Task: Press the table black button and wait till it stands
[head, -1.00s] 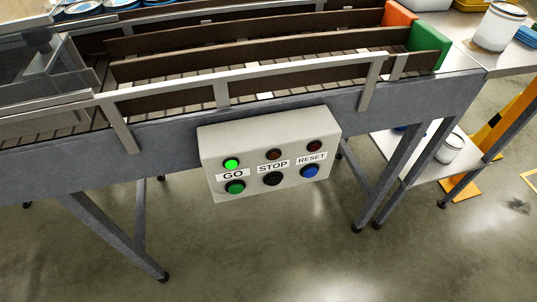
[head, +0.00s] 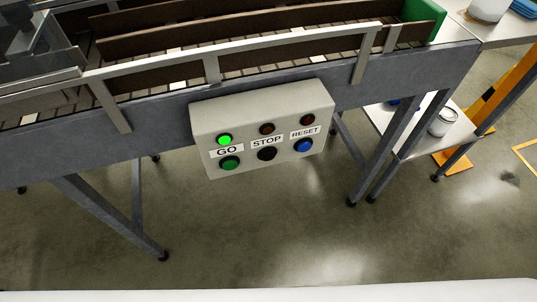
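A pale grey control box (head: 213,115) is fixed to the front side of the conveyor table (head: 90,153). The black button (head: 267,154) sits in the middle of its lower row, under the STOP label (head: 267,142). The green button (head: 229,163) is to its left under GO, and the blue button (head: 303,145) is to its right under RESET. The green lamp (head: 224,140) above GO is lit. The red lamps above STOP (head: 266,129) and RESET (head: 307,119) look dark. Neither gripper is in view.
The conveyor's metal rail (head: 165,61) runs above the box, with slats and dark dividers behind it. A side table with a lower shelf holding a white can (head: 443,121) stands at the right. The concrete floor (head: 300,225) before the box is clear.

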